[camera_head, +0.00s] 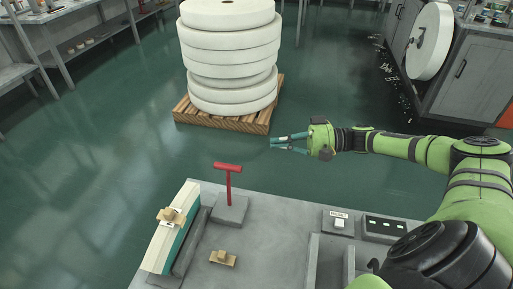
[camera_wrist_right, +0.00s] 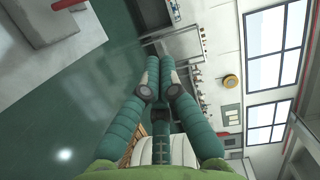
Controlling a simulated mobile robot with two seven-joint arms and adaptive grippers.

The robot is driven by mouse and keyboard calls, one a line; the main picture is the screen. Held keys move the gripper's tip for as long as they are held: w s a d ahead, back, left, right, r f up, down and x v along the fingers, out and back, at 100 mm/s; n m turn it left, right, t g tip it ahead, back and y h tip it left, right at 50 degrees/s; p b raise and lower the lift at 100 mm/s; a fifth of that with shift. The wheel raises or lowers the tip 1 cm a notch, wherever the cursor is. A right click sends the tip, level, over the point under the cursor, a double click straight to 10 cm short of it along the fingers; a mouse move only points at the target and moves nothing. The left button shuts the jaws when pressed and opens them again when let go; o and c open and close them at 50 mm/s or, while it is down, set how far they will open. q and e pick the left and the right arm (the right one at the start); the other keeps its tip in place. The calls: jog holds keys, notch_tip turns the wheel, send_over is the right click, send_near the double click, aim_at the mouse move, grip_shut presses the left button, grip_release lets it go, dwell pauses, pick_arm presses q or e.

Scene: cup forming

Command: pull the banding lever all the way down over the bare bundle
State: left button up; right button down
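The banding lever (camera_head: 229,182) is a red upright post with a T-shaped crossbar, standing on a grey block at the far edge of the grey bench. A red piece at the top left of the right wrist view (camera_wrist_right: 68,3) looks like part of it. A white and teal slab-like stack (camera_head: 160,248) leans in a grey holder to its left, with a small tan piece on top; I cannot tell if this is the bare bundle. My right gripper (camera_head: 273,143) is open and empty, beyond the bench edge, right of the lever and apart from it. My left gripper is out of view.
The bench (camera_head: 270,245) also carries a small tan piece (camera_head: 222,258), a labelled button box (camera_head: 338,222) and a dark panel (camera_head: 385,226) at the right. White rolls (camera_head: 232,55) are stacked on a wooden pallet (camera_head: 195,117) beyond. Green floor between is clear.

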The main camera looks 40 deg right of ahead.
jog(key=w+a+f+p, duration=0.1)
jog(key=a+p, duration=0.4)
jog(key=a, duration=0.5)
jog(key=shift+w+a, duration=0.3)
jog(key=shift+w, duration=0.55)
jog(key=shift+f, duration=0.15)
